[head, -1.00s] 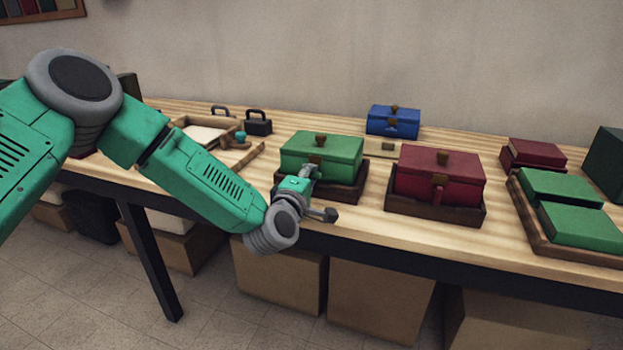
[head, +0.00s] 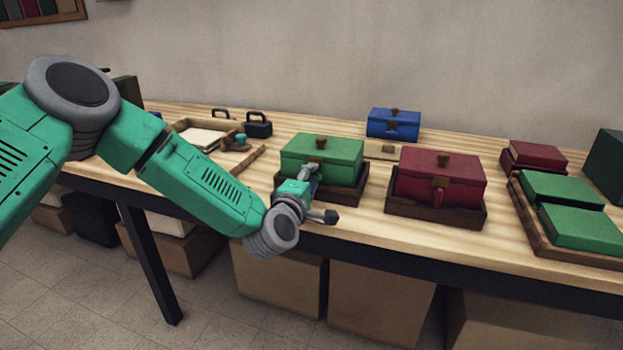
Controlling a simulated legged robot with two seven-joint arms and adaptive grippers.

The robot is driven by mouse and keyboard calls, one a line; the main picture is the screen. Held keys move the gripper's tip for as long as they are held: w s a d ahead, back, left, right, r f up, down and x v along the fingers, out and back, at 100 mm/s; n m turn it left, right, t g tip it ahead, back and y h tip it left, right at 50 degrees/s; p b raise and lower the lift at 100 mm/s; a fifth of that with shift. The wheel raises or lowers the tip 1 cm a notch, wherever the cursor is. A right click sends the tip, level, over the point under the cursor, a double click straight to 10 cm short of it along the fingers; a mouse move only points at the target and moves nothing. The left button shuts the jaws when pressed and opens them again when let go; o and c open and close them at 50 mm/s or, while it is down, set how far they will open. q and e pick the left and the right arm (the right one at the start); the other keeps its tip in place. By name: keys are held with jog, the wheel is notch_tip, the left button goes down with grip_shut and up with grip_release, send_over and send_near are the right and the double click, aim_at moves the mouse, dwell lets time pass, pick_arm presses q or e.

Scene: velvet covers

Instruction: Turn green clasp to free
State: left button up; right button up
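The green box (head: 340,158) sits in a dark wooden tray (head: 347,198) at the middle of the table, its lid down and a brown knob (head: 321,142) on top. Its brown clasp plate (head: 316,161) shows only in part at the front. The rest of the clasp is hidden behind my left gripper (head: 321,194). That gripper is in front of the box, with its fingers spread apart and nothing seen between them. I cannot tell whether a finger touches the clasp. My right gripper is not in view.
A red box (head: 465,175) with a clasp stands in its own tray to the right. A blue box (head: 380,125) is behind. Green books (head: 575,226) lie in a tray at the far right. A dark padlock-shaped object (head: 258,125) stands at the back left.

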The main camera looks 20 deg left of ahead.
pick_arm(q)
jog(key=s, duration=1.2)
jog(key=shift+a, duration=0.25)
